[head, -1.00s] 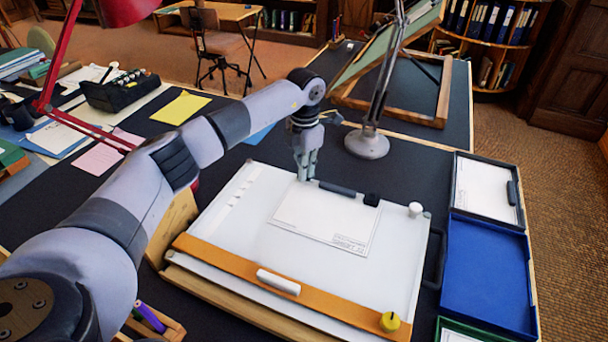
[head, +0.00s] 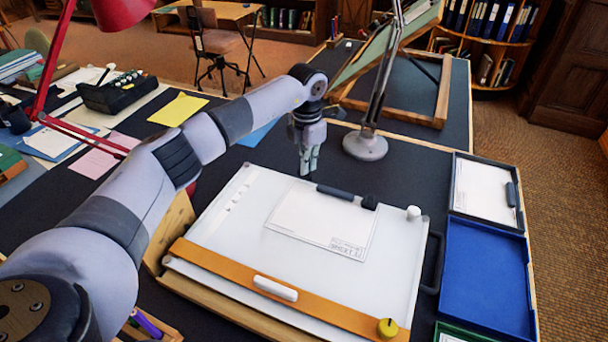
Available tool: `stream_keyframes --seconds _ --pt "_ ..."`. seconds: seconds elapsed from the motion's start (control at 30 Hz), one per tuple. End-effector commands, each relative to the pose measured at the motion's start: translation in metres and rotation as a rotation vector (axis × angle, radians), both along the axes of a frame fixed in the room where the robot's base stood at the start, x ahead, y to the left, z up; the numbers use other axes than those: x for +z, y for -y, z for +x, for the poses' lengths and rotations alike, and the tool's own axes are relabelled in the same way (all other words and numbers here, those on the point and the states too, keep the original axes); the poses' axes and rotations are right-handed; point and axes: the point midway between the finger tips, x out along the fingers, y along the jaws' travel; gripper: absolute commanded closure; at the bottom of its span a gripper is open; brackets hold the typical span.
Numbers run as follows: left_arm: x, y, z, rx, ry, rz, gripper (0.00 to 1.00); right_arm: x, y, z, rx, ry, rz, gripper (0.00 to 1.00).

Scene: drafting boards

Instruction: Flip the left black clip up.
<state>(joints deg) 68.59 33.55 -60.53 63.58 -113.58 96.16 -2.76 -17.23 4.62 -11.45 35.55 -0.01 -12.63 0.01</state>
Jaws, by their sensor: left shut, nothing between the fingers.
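The white drafting board (head: 215,215) lies on the dark desk with a paper sheet (head: 318,222) on it. The bar looks flat along the edge; whether these are separate clips I cannot tell. My left gripper (head: 307,172) points down just beyond the far edge, near the bar's left end. Its fingers are together and empty, and appear apart from the bar. My right gripper is not in view.
A grey lamp base (head: 365,145) stands close behind the board, right of my left gripper. An orange straightedge (head: 220,269) crosses the board's near side. A white knob (head: 413,212) sits at the far right corner. A blue tray (head: 485,270) lies to the right.

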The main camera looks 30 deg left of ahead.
Motion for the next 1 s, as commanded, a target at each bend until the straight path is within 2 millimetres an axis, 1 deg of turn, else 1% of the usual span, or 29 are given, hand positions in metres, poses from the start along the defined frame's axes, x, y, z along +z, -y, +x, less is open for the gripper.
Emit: stream_keyframes --seconds 0.03,0.07,0.5,0.63,1.0 --pt "-0.003 -0.003 -0.006 0.001 -0.017 0.01 1.0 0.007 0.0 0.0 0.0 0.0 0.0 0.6" --pt "0.0 -0.003 -0.007 0.001 -0.017 0.01 1.0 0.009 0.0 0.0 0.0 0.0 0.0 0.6" --pt "0.038 -0.002 -0.017 0.001 -0.011 0.007 1.0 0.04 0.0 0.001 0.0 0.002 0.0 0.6" --pt "0.043 -0.002 -0.019 0.001 -0.01 0.006 1.0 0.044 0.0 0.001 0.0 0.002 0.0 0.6" --pt "0.043 -0.001 -0.019 0.001 -0.01 0.005 1.0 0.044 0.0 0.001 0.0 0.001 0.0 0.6"
